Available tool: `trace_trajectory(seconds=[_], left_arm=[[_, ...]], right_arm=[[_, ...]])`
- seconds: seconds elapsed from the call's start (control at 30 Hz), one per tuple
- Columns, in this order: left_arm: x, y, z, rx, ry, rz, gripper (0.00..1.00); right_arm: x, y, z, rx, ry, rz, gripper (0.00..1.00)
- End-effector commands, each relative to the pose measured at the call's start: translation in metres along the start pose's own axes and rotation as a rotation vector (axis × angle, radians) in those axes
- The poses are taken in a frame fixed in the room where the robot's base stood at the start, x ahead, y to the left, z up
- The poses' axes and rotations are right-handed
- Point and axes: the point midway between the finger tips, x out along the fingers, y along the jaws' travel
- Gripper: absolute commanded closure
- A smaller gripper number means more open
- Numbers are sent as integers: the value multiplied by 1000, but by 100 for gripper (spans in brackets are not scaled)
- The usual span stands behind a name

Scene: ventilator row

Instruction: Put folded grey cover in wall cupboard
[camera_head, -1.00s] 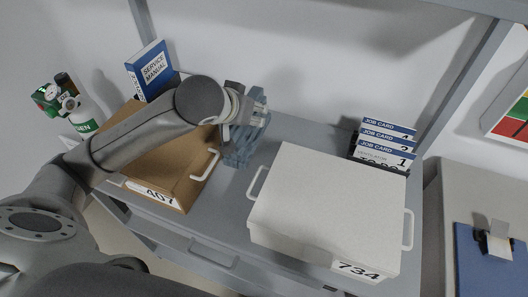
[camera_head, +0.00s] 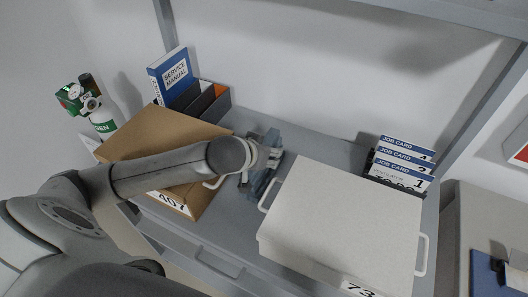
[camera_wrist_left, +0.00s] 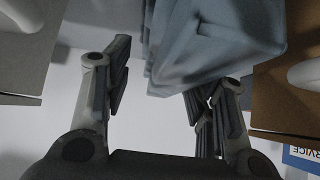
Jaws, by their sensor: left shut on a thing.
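My left gripper (camera_head: 271,156) is shut on a folded blue-grey cloth, the grey cover (camera_head: 263,183). It holds the cover between the brown box and the white box. In the left wrist view the cover (camera_wrist_left: 215,45) looms close, partly in front of the right finger; both fingers of the gripper (camera_wrist_left: 160,95) show. Whether the cover touches the surface below cannot be told. I cannot pick out a wall cupboard in these views. My right gripper is not in view.
A grey bench (camera_head: 325,145) bears a brown box (camera_head: 165,135) marked 407, a white box (camera_head: 345,220) with side handles, a service manual (camera_head: 174,72) in a dark holder, and job cards (camera_head: 403,165). A green-and-white cylinder (camera_head: 102,122) stands left. Bench behind the white box is clear.

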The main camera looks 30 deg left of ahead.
Motion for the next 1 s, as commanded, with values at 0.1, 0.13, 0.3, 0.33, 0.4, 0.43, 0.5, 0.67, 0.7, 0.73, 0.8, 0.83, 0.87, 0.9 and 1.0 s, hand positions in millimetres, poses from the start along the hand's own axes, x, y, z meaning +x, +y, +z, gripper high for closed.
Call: trace_trajectory(seconds=[0.1,0.13,0.3,0.33,0.4,0.43,0.5,0.67,0.7,0.73,0.8,0.83,0.87,0.9,1.0], left_arm=[[-1,0,-2,-1,5,1,86],[-1,0,-2,-1,4,1,86],[2,0,1,-1,1,1,47],[1,0,1,-1,2,1,43],[1,0,1,-1,2,1,34],[1,0,1,-1,2,1,31],[1,0,1,-1,2,1,27],[1,0,0,-1,2,1,27],[1,0,0,-1,2,1,27],[1,0,0,-1,2,1,27],[0,0,-1,0,3,1,27],[-1,0,-2,0,3,1,27],[-2,0,-2,0,4,1,27],[-5,1,-2,0,3,2,27],[-17,1,-2,0,4,2,27]], right_arm=[[0,0,0,0,0,0,69],[0,0,0,0,0,0,69],[0,0,0,0,0,0,69],[0,0,0,0,0,0,69],[0,0,0,0,0,0,69],[0,0,0,0,0,0,69],[0,0,0,0,0,0,69],[0,0,0,0,0,1,69],[0,1,0,0,0,1,69],[0,1,0,0,0,1,69],[0,1,0,0,1,1,69],[0,1,0,0,1,1,69],[0,1,-1,0,1,1,69],[0,1,-1,0,1,1,69],[-1,1,-1,0,1,1,69]])
